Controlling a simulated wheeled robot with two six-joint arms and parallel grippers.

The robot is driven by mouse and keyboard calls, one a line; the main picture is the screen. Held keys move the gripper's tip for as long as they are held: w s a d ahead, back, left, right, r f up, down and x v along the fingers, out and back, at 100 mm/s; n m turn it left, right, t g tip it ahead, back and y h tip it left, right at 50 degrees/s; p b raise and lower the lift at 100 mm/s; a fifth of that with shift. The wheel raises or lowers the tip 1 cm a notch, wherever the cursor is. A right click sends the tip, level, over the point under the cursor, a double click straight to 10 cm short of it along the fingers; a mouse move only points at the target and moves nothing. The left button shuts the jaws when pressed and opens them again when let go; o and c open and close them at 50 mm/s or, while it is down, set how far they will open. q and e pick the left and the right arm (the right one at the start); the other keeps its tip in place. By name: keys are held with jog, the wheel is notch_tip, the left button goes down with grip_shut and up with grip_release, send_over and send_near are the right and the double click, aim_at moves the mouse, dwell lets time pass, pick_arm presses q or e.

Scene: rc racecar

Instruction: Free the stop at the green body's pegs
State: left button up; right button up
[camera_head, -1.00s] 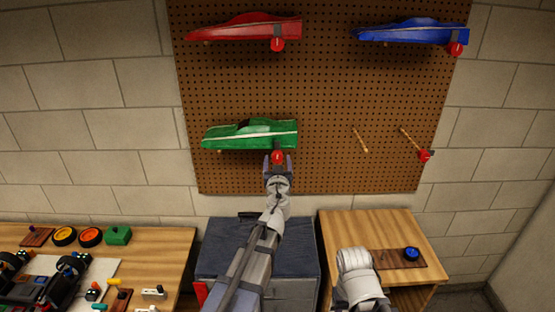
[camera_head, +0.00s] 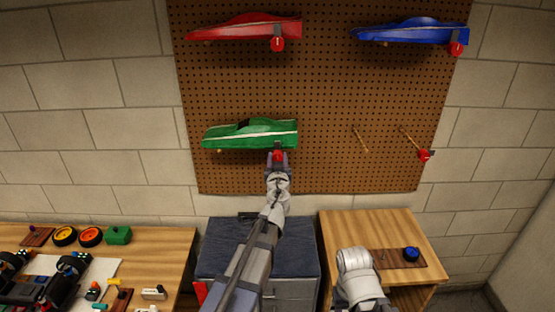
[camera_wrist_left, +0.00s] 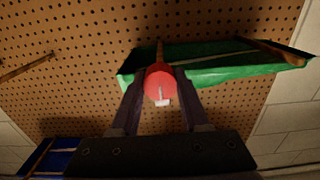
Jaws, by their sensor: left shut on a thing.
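The green car body (camera_head: 250,134) rests on its pegs on the pegboard, and in the left wrist view its underside (camera_wrist_left: 225,65) shows. A red round stop (camera_head: 278,156) sits at the front end of the body's right peg; it also shows in the left wrist view (camera_wrist_left: 159,84), with a small pale tab on its face. My left gripper (camera_head: 278,162) is shut on this stop, one finger on each side of it. In the left wrist view a wooden peg (camera_wrist_left: 159,50) runs behind the stop toward the board. Of my right arm, only a pale part shows at the bottom; its fingers are not visible.
A red body (camera_head: 245,28) and a blue body (camera_head: 412,32) hang above, each with a red stop. Two bare pegs (camera_head: 361,139) stick out at right, one with a red stop (camera_head: 426,156). Below are a cabinet (camera_head: 222,260), a wooden workbench (camera_head: 170,245) and a small table (camera_head: 345,225).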

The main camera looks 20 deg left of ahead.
pick_arm(q)
grip_shut()
jog(key=m, duration=0.4)
jog(key=shift+m, duration=0.3)
jog(key=m, duration=0.4)
jog(key=shift+m, duration=0.3)
jog(key=m, duration=0.4)
jog(key=shift+m, duration=2.3)
